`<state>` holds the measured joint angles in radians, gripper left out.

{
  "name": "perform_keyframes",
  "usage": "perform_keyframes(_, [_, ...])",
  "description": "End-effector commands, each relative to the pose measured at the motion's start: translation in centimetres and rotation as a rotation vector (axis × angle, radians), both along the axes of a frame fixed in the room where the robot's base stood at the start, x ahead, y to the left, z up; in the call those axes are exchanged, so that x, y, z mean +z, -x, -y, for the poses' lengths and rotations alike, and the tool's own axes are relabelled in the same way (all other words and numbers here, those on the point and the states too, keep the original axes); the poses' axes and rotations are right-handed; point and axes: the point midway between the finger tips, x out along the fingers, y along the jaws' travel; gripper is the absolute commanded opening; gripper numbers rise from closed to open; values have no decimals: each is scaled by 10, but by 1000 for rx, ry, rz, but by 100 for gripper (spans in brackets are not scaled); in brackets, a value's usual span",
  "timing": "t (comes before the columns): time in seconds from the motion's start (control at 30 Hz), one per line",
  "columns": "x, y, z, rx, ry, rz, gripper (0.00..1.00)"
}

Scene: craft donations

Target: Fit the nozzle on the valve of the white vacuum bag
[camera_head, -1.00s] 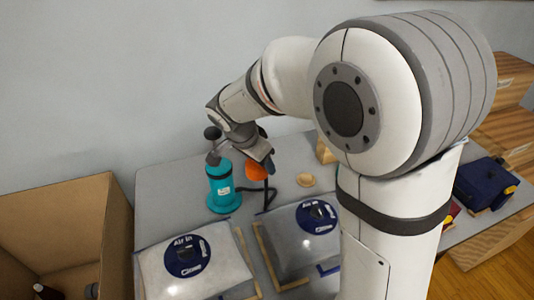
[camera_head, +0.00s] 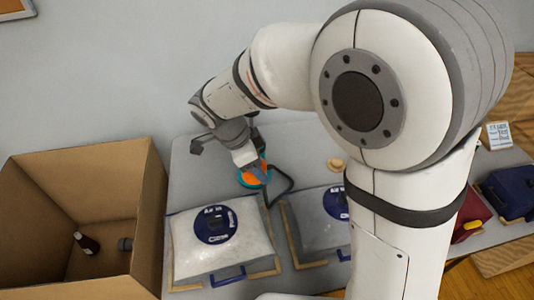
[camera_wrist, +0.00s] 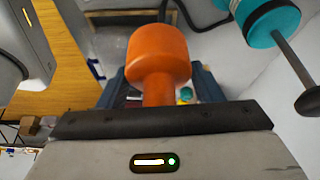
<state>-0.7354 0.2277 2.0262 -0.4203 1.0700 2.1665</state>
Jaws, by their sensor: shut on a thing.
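The orange nozzle (camera_head: 251,180) is held in my gripper (camera_head: 247,160) above the back of the table. In the wrist view the nozzle (camera_wrist: 158,52) sits between the two shut fingers, with a black hose at its far end. The white vacuum bag (camera_head: 195,259) lies at the front left of the table. Its round blue valve disc (camera_head: 215,224) faces up, apart from the nozzle and nearer the camera. The teal pump (camera_wrist: 272,22) shows in the wrist view; in the head view my gripper and the nozzle hide most of it.
A second, greyer bag (camera_head: 312,217) with a blue disc lies to the right, partly behind my arm. A cardboard box (camera_head: 80,165) holding a dark bottle (camera_head: 87,243) stands left. A small wooden disc (camera_head: 336,164) lies at the back. A dark blue bag (camera_head: 508,192) is far right.

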Motion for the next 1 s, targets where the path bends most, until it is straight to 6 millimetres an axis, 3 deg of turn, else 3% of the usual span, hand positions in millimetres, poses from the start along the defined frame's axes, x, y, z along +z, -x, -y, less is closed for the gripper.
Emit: perform_keyframes(1.0, [1,87,-87,-377,1,-1,36])
